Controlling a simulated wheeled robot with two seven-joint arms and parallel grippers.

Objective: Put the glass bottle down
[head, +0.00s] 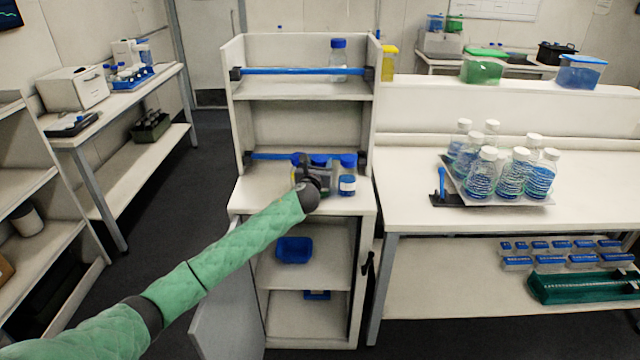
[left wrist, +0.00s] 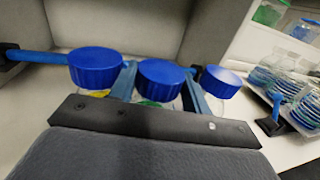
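My left gripper (head: 313,176) is over the counter of the shelf unit, reaching among blue-capped glass bottles. In the left wrist view its two fingers (left wrist: 160,92) flank the middle bottle's blue cap (left wrist: 160,72), and it looks shut on that glass bottle. The bottle's cap also shows in the head view (head: 318,160), its body mostly hidden by the gripper. I cannot tell whether its base touches the counter. Another blue-capped bottle (left wrist: 95,68) is close on the left. My right gripper is not in view.
A blue rail (left wrist: 38,57) runs behind the bottles. A blue-capped bottle (head: 338,58) stands on the upper shelf (head: 300,90). The counter front (head: 345,208) is clear.

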